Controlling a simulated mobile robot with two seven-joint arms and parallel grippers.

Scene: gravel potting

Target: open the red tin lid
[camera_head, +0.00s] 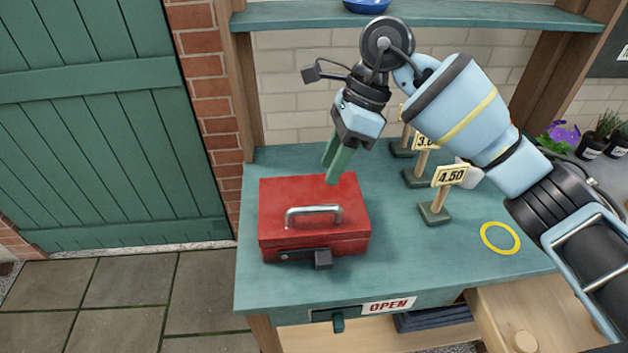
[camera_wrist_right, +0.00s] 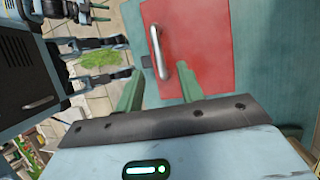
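The red tin (camera_head: 350,240) stands on the green workbench, with its lid (camera_head: 285,197) lying flat and shut. A silver handle (camera_head: 314,210) lies on the lid, and a dark latch (camera_head: 322,259) is at the tin's front. My right gripper (camera_head: 331,173) is empty at the lid's back edge, fingers pointing down. I cannot tell whether they touch it. In the right wrist view my right gripper (camera_wrist_right: 160,77) has its fingers spread, with the red lid (camera_wrist_right: 205,40) and handle (camera_wrist_right: 159,52) beyond them.
The workbench (camera_head: 400,255) has several price signs, one reading 4.50 (camera_head: 450,176), right of the tin. A yellow ring (camera_head: 500,238) lies at the right. A shelf (camera_head: 450,14) crosses above the back.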

